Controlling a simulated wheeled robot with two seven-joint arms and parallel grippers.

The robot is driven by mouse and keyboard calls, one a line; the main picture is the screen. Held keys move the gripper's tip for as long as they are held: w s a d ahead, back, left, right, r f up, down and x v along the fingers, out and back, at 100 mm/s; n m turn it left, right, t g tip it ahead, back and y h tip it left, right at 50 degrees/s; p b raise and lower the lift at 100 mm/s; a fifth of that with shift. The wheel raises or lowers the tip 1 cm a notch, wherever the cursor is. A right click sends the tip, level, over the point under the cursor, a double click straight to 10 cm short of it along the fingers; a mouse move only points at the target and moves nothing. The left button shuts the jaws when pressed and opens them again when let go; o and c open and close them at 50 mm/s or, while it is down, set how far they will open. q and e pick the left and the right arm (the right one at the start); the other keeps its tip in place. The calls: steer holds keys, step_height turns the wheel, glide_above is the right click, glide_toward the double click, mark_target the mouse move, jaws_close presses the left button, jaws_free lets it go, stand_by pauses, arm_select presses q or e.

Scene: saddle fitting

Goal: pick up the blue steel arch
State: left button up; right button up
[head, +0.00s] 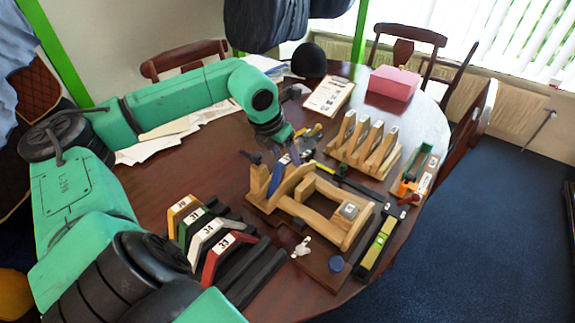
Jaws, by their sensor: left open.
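The blue steel arch (279,177) shows as a slanted blue piece at the left end of the wooden saddle tree (325,212), on the table. Part of it is hidden by the wood and by my gripper. My left gripper (291,154) points down right above the blue arch, at its upper end. It is open; I cannot tell whether its fingers are around the arch or touching it. My right gripper is not in view.
A rack of yellow, green, white and red arches (207,236) stands left of the tree. Wooden stands (363,146), a level (378,243), a clipboard (328,95) and a pink box (393,83) lie around. The table's right edge is close to the level.

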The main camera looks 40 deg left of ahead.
arm_select(q)
steer(key=shift+r, duration=0.1)
jaws_close()
stand_by(1.2)
